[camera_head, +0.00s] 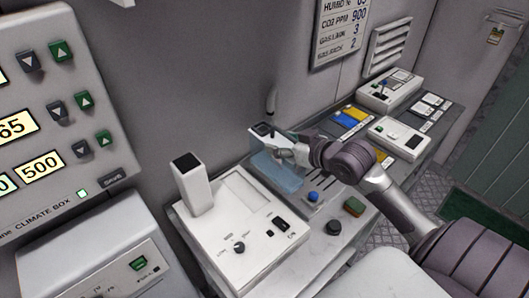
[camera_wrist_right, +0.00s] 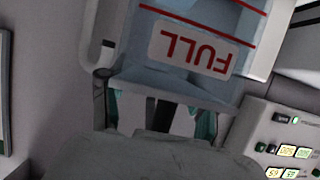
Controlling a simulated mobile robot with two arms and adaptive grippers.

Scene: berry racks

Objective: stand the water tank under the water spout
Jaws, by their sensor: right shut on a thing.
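The water tank (camera_head: 283,174) is a pale blue, see-through box at the back of the grey counter unit. In the right wrist view the tank (camera_wrist_right: 185,85) fills the upper middle, with red lines and an upside-down "FULL" label. My right gripper (camera_head: 273,143) is shut on the tank's upper part. Its fingers (camera_wrist_right: 157,115) show at the tank's near edge in the wrist view. I cannot tell whether the tank touches the surface below. My left gripper is out of view.
A white console (camera_head: 263,256) with a tall white post (camera_head: 191,184) stands left of the tank. The grey unit's blue knob (camera_head: 313,196) and buttons are in front of it. Further right are a white box (camera_head: 397,137) and coloured cards (camera_head: 350,118). The wall is close behind.

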